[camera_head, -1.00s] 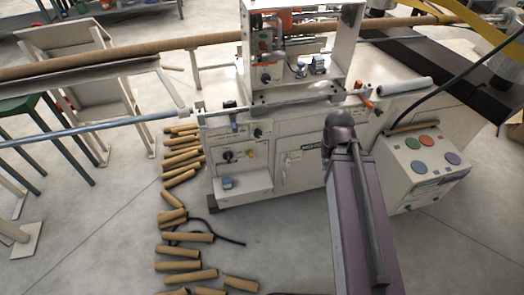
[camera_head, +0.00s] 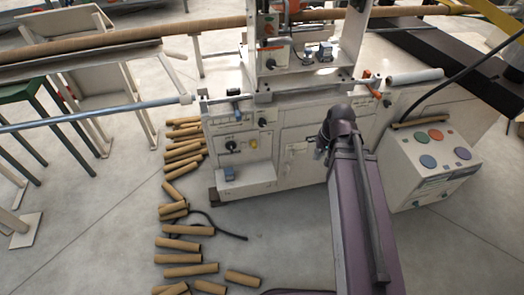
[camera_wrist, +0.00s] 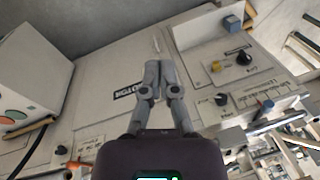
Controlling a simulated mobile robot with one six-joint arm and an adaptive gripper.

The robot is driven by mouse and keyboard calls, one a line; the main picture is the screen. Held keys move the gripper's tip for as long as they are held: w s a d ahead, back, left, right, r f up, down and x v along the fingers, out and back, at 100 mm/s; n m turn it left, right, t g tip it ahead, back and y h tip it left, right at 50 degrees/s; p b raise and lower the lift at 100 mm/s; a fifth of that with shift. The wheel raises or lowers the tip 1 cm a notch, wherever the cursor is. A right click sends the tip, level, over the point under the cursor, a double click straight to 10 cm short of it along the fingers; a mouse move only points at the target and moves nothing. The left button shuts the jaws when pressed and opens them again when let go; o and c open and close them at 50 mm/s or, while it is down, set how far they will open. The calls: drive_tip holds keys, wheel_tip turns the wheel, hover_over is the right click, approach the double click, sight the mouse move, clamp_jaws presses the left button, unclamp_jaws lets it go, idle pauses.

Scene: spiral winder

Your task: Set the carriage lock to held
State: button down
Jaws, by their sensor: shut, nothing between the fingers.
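The winder carriage (camera_head: 292,55) is a white box unit standing on the machine's white body (camera_head: 300,125) in the head view. I cannot tell for sure which control is its lock. In the wrist view, my gripper (camera_wrist: 157,57) is shut and empty in front of the white panel.
A lower panel carries a black knob (camera_head: 230,146), a yellow button and a blue block (camera_head: 229,173). A box with coloured buttons (camera_head: 428,160) stands at right. Cardboard tubes (camera_head: 178,244) litter the floor at left. A long blue rod (camera_head: 90,118) reaches out left.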

drive_tip(key=w+a+f+m+t+y+b, duration=0.1)
drive_tip(key=w+a+f+t+y+b, duration=0.2)
drive_tip(key=w+f+b, duration=0.6)
drive_tip(key=w+a+f+m+t+y+b, duration=0.2)
drive_tip(key=w+f+y+b, duration=0.6)
drive_tip(key=b, duration=1.6)
wheel_tip(320, 180, down, 3)
drive_tip(key=w+a+t, duration=0.2)
drive_tip(key=shift+w+a+f, duration=0.15)
drive_tip(key=shift+w+a, duration=0.15)
drive_tip(key=shift+a, duration=0.05)
drive_tip(key=shift+a, duration=0.1)
drive_tip(key=b, duration=0.2)
approach(256, 143)
drive_tip(key=w, duration=0.1)
drive_tip(key=w+a, duration=0.1)
drive_tip(key=w, duration=0.1)
drive_tip(key=w+a+f, duration=0.1)
drive_tip(key=shift+w+a, duration=0.15)
drive_tip(key=shift+w, duration=0.2)
drive_tip(key=shift+s+a+f+b, duration=0.3)
drive_tip(key=shift+s+a+b, duration=0.2)
drive_tip(key=shift+a, duration=0.4)
drive_tip(key=shift+s+a+f, duration=0.2)
drive_tip(key=shift+a, duration=0.55)
